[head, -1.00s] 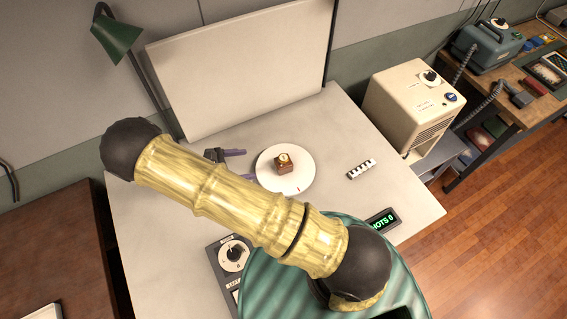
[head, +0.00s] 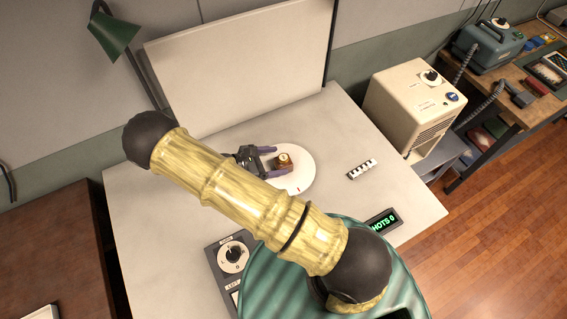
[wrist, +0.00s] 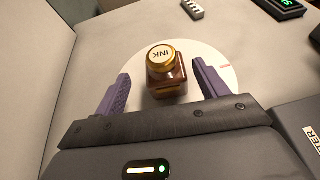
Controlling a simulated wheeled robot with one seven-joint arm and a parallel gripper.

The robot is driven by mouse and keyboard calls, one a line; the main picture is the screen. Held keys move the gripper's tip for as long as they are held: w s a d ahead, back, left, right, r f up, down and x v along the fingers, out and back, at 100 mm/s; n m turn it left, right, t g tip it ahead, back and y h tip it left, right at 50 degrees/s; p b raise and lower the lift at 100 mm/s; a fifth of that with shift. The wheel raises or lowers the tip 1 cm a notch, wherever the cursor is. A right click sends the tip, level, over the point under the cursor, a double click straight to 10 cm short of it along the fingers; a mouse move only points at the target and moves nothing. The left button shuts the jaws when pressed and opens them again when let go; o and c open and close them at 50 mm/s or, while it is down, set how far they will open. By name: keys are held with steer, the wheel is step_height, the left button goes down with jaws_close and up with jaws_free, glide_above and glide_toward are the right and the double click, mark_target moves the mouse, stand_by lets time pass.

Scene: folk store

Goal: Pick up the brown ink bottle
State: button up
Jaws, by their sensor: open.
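The brown ink bottle (head: 283,161) stands upright on a round white plate (head: 303,178) on the table. In the wrist view the bottle (wrist: 167,78) shows a gold cap marked INK and a square brown body. My gripper (head: 271,159) reaches in from the left, its purple fingers at the bottle. In the wrist view my gripper (wrist: 162,85) is open, with one finger on each side of the bottle. Gaps show between the bottle and both fingers. Part of the plate is hidden by my gripper.
A pale upright panel (head: 235,70) stands behind the plate. A small white striped block (head: 362,169) lies to the right. A dial box (head: 234,255) and a green-lit display (head: 383,221) are nearer the front. A green lamp (head: 113,35) stands at back left.

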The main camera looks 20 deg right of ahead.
mark_target(289, 161)
steer(key=x, duration=0.4)
steer(key=shift+s+f+b, duration=0.15)
steer(key=shift+s+b, duration=0.2)
steer(key=shift+w+d+f, duration=0.1)
steer(key=shift+d+f, duration=0.05)
steer(key=shift+d, duration=0.4)
steer(key=shift+c, duration=0.2)
steer(key=c, duration=1.1)
